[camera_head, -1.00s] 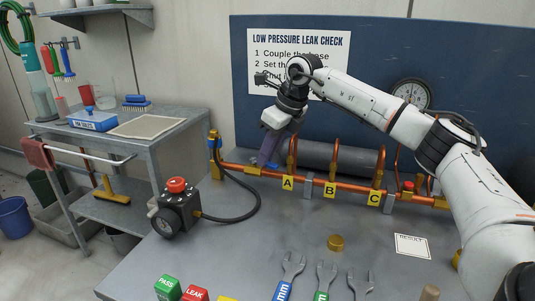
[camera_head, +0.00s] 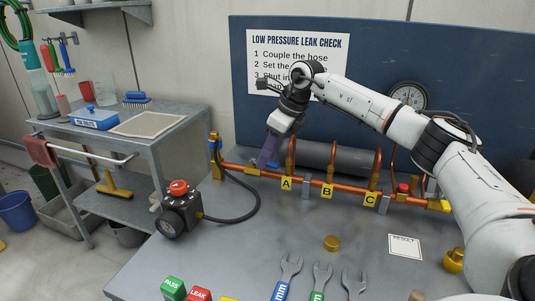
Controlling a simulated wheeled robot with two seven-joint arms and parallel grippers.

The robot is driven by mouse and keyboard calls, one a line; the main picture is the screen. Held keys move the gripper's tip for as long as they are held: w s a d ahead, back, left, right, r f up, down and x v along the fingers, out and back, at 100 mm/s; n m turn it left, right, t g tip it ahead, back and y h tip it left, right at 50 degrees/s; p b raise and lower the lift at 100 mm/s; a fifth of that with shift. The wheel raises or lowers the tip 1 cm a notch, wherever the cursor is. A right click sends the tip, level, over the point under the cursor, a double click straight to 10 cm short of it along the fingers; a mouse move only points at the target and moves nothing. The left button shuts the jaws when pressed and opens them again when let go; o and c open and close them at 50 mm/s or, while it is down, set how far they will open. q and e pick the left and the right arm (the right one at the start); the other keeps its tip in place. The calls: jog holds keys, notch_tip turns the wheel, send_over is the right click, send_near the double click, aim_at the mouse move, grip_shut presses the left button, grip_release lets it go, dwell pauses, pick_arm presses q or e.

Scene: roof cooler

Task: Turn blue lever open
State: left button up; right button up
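The copper pipe manifold (camera_head: 240,174) runs along the back of the bench, with yellow tags A, B and C. A small blue lever (camera_head: 272,166) shows low beside my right gripper, left of tag A; it is partly hidden. My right gripper (camera_head: 265,164) reaches down from above, its purple-grey fingers at the pipe next to the lever. Whether the fingers touch the lever, or are open or shut, I cannot tell. Another blue piece (camera_head: 213,142) sits on the upright fitting at the manifold's left end. My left gripper is not in view.
A black gauge box with a red knob (camera_head: 179,188) stands at the bench's left, its hose looping to the left fitting. Wrenches (camera_head: 320,276), a brass cap (camera_head: 331,243) and PASS and LEAK blocks (camera_head: 173,288) lie in front. The middle of the bench is mostly clear.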

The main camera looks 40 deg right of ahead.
jog(key=v, duration=1)
jog(key=shift+p, duration=0.4)
jog(key=shift+r, duration=0.15)
